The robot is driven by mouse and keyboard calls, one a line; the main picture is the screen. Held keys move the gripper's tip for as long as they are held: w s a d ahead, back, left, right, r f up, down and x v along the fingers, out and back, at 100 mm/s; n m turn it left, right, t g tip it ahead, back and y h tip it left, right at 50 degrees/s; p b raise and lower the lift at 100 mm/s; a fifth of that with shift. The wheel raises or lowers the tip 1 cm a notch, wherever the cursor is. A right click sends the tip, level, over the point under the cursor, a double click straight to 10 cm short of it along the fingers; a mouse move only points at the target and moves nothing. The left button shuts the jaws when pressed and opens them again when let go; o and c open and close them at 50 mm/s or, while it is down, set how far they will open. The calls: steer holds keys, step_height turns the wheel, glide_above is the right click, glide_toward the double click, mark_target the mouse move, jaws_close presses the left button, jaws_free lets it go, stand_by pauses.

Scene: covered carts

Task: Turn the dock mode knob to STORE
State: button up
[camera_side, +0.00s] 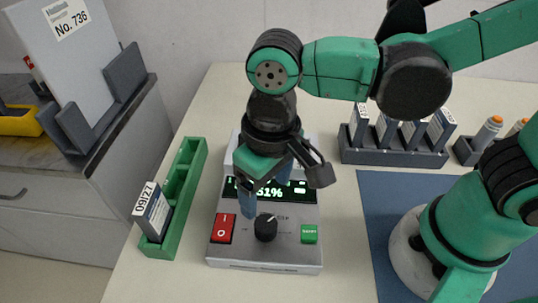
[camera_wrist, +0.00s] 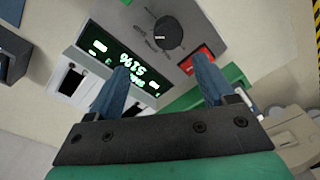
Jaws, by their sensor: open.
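The dock (camera_side: 285,254) is a grey box with a sloped front panel on the light table. Its black round mode knob (camera_side: 266,228) sits at the panel's lower middle and also shows at the top of the wrist view (camera_wrist: 168,32). A pale mark shows on the knob; the small labels around it are too small to read. My gripper (camera_side: 266,196) is over the panel, its blue fingers apart and empty. In the wrist view my gripper (camera_wrist: 160,68) has its fingertips over the display side of the panel, and the knob appears beyond them, not between them.
The panel has a red switch (camera_side: 222,228), a green button (camera_side: 309,234) and a lit green display (camera_side: 268,192). A green tray (camera_side: 192,160) with a labelled block (camera_side: 152,212) stands left. A dark rack (camera_side: 395,153) of several modules stands back right. A blue mat (camera_side: 378,215) lies right.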

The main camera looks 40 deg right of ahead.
mark_target(265, 223)
steer(key=shift+s+a+f, duration=0.4)
steer(key=shift+s+a, duration=0.15)
steer(key=shift+a, duration=0.1)
steer(key=shift+f, duration=2.65)
jaws_close()
